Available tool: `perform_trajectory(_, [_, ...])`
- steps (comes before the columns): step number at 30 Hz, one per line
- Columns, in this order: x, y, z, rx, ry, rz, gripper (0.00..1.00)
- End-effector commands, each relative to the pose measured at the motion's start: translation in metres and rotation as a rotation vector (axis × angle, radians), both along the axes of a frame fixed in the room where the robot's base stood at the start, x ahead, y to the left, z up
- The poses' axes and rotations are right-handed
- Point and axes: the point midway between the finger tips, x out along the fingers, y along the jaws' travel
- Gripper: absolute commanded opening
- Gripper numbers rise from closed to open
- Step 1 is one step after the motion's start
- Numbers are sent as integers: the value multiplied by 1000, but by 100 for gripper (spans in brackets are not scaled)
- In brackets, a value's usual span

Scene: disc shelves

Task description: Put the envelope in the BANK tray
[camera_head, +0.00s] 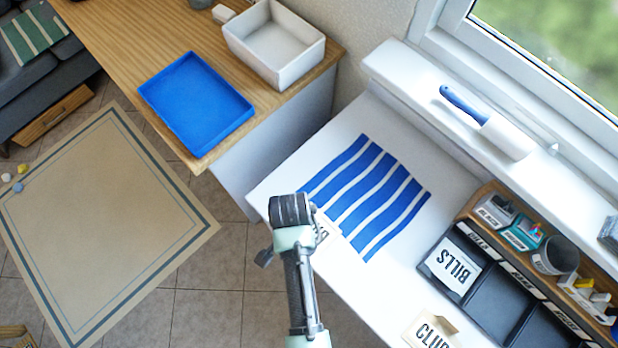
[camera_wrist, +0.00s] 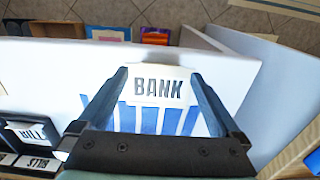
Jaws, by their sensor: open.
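The envelope, a white one marked BANK (camera_wrist: 158,86), lies flat on the white counter by its edge, partly over the blue-striped cloth. In the head view my gripper (camera_head: 291,212) hides most of it; a corner with a letter shows (camera_head: 322,230). In the wrist view my gripper (camera_wrist: 158,74) is open, with one finger at each side of the envelope. I cannot tell whether they touch it. A black tray unit (camera_head: 437,272) with several compartments stands at the lower right; a BILLS envelope (camera_head: 452,265) lies in its nearest compartment. The small compartment labels are unclear, so I cannot pick out BANK.
A CLUB envelope (camera_head: 433,331) lies on the counter below the tray unit. A wooden organizer (camera_head: 484,198) holds boxes and a grey cup (camera_head: 555,256) behind it. A blue-handled roller (camera_head: 490,125) lies on the window sill. The striped cloth (camera_head: 375,195) covers the counter's middle.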

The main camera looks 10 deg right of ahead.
Motion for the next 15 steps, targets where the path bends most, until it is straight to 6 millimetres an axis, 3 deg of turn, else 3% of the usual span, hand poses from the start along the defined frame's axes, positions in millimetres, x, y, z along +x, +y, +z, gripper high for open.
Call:
perform_trajectory(9, [1,0,-40,0,0,0,100])
perform_trajectory(15, [1,0,-47,0,-1,0,100])
